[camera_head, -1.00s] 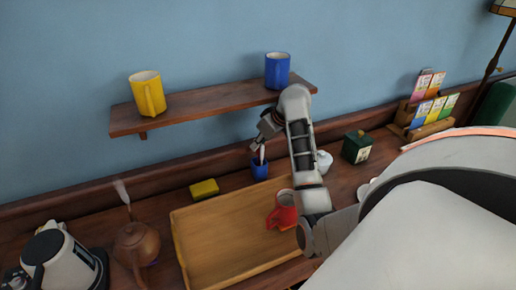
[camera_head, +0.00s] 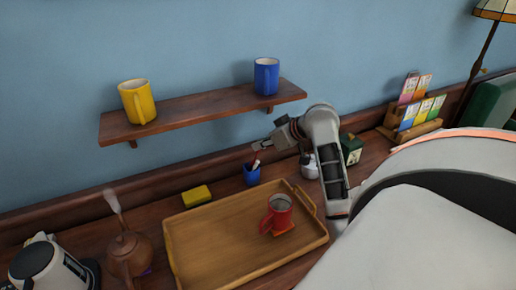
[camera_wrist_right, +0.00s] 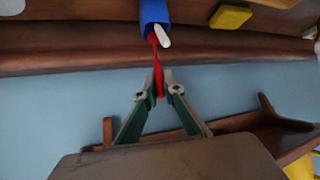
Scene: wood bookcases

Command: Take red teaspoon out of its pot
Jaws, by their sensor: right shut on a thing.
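The blue pot (camera_head: 251,176) stands on the counter behind the tray, and it shows at the top of the right wrist view (camera_wrist_right: 153,12). My right gripper (camera_head: 259,147) is just above the pot. In the wrist view its fingers (camera_wrist_right: 160,90) are shut on the red teaspoon (camera_wrist_right: 157,68). The teaspoon's far end meets the pot's mouth; I cannot tell how deep it sits. A white utensil (camera_wrist_right: 163,36) sticks out of the pot beside it. My left gripper is not in view.
A yellow sponge (camera_head: 196,195) lies left of the pot. A wall shelf (camera_head: 200,112) with yellow (camera_head: 138,103) and blue (camera_head: 266,78) mugs hangs above. A white container (camera_head: 309,168) stands right of the pot.

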